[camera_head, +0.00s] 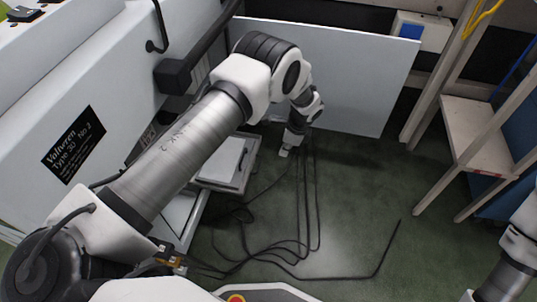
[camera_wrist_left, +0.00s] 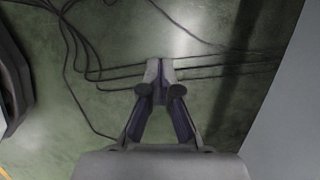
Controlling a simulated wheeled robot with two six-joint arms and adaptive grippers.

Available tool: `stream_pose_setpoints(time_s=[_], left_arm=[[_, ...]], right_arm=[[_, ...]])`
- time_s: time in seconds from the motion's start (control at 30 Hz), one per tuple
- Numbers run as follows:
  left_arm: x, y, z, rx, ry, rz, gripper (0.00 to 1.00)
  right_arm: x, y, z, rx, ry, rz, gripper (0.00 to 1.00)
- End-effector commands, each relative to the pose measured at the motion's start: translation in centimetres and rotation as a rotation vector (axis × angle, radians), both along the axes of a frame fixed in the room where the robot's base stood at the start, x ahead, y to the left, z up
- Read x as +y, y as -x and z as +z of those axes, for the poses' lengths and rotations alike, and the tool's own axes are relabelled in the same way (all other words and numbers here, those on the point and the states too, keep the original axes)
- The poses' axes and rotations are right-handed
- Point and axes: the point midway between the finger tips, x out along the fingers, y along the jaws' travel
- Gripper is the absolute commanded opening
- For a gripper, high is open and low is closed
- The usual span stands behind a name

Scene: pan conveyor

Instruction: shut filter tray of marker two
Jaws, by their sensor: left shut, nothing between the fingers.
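The marker (camera_head: 100,85) is a large pale cabinet on the left, with a black plate reading "Type 30 No 2". A pale, shallow tray (camera_head: 237,182), which looks like the filter tray, sticks out low from its side. My left arm passes in front and hides part of the tray and the cabinet opening. My left gripper (camera_head: 287,151) is shut and empty, to the right of the tray and apart from it. In the left wrist view the closed fingertips (camera_wrist_left: 160,68) point at the floor and cables. My right gripper is out of view.
A wide white panel (camera_head: 350,85) stands upright behind my left gripper. Black cables (camera_head: 310,215) lie on the green floor. A wooden frame (camera_head: 470,135) stands at the right. The floor in the middle right is otherwise clear.

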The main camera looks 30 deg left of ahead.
Motion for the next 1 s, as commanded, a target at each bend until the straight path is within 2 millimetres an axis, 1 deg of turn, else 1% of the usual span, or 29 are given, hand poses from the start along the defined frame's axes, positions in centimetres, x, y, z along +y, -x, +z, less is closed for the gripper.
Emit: stream_pose_setpoints(time_s=[0.03,0.17,0.57,0.7,0.8,1.0], left_arm=[[-0.4,0.2,0.0,0.004,-0.002,-0.008,0.0],[0.0,0.3,-1.8,0.005,-0.001,-0.005,0.0],[2.1,0.9,-10.3,0.004,0.0,-0.001,0.0],[4.5,1.4,-9.4,0.001,0.0,0.0,0.0],[5.4,1.7,-9.1,0.002,0.0,0.001,0.0],[5.9,1.9,-8.7,0.001,-0.001,-0.002,0.0]], right_arm=[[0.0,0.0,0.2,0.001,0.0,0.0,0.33],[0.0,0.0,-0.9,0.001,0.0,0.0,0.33],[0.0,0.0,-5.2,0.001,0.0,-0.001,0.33],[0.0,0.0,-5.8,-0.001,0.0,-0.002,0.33],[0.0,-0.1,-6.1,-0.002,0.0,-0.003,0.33],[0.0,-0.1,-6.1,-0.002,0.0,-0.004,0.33]])
